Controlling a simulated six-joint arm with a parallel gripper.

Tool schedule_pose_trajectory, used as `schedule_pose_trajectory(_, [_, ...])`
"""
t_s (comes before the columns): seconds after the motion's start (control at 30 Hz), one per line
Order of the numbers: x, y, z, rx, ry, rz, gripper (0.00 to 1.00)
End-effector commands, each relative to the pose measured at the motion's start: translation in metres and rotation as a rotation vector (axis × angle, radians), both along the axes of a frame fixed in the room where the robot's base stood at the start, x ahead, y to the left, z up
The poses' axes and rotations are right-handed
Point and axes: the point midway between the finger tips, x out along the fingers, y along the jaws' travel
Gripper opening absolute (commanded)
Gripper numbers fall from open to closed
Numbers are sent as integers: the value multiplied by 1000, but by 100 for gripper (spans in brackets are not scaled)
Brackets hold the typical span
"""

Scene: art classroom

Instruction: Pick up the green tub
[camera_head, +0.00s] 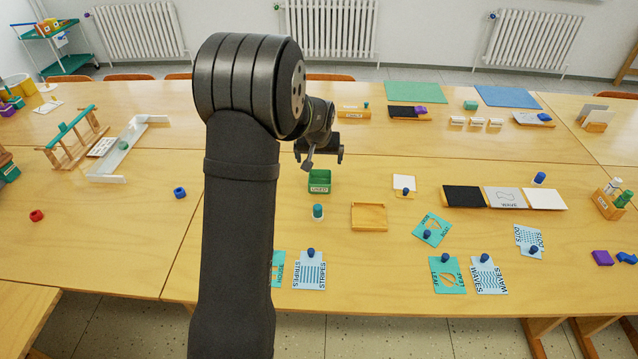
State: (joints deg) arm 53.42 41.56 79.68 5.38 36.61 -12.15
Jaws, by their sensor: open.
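My gripper (322,160) is in the air, behind and above the green box as seen here. It is open, and I see nothing between its fingers. My arm covers the table to the left of the box and tub.
A shallow wooden tray (369,217) lies right of the tub. Stencil cards with blue knobs, such as the stripes card (310,277), lie along the front. A black panel (463,197) lies further right. Bare table surrounds the tub.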

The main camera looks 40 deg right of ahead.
Motion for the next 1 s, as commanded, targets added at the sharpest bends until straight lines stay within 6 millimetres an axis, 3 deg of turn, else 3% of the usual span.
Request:
schedule_pose_trajectory(0.6, [28, -28, -97, 2, 0, -1, 96])
schedule_pose_trajectory(1.0, [39, -38, -125, 1, 0, 0, 96])
